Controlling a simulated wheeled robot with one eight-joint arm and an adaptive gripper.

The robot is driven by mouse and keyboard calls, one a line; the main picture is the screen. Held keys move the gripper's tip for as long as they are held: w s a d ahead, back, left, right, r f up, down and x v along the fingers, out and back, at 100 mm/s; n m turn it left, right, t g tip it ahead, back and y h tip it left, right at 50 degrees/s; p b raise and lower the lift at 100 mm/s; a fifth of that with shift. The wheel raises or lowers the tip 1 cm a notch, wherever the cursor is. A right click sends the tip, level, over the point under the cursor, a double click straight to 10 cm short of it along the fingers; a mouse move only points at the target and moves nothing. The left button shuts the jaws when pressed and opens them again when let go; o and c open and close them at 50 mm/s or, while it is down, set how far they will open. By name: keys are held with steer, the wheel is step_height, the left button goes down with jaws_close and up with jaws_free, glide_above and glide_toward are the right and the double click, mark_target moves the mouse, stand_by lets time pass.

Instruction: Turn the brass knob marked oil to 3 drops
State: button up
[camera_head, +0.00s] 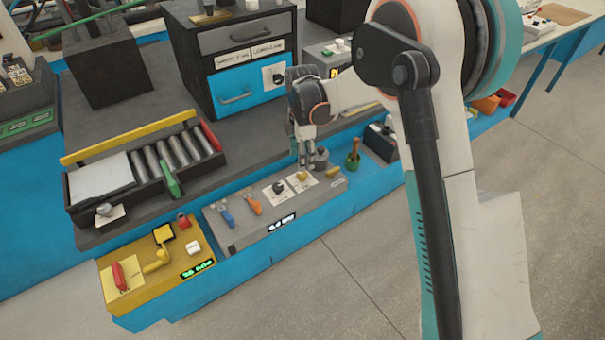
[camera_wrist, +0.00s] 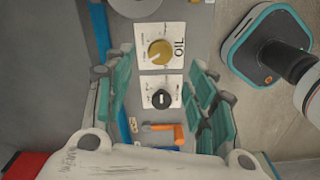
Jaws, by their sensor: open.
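The brass knob (camera_wrist: 160,51) sits on a white card (camera_wrist: 176,34) marked OIL in the wrist view. A pale pointer line shows on it, but the small scale marks are too blurred to read. In the head view the knob (camera_head: 302,176) is on the grey panel, just below my gripper (camera_head: 305,163). In the wrist view my gripper (camera_wrist: 162,72) is open, its teal fingers to the left and right of the knob's column. No finger visibly touches the knob, and nothing is held.
A black knob (camera_wrist: 161,98) on its own card and an orange lever (camera_wrist: 165,132) lie beside the brass knob. A blue lever (camera_head: 226,215) is farther left. A grey round part (camera_head: 320,158) and a green-and-brown handle (camera_head: 353,155) stand close by. Floor is clear in front.

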mark_target(302, 174)
step_height(302, 174, down, 7)
steer(key=shift+b, duration=1)
steer(key=shift+c, duration=0.5)
steer(key=c, duration=1)
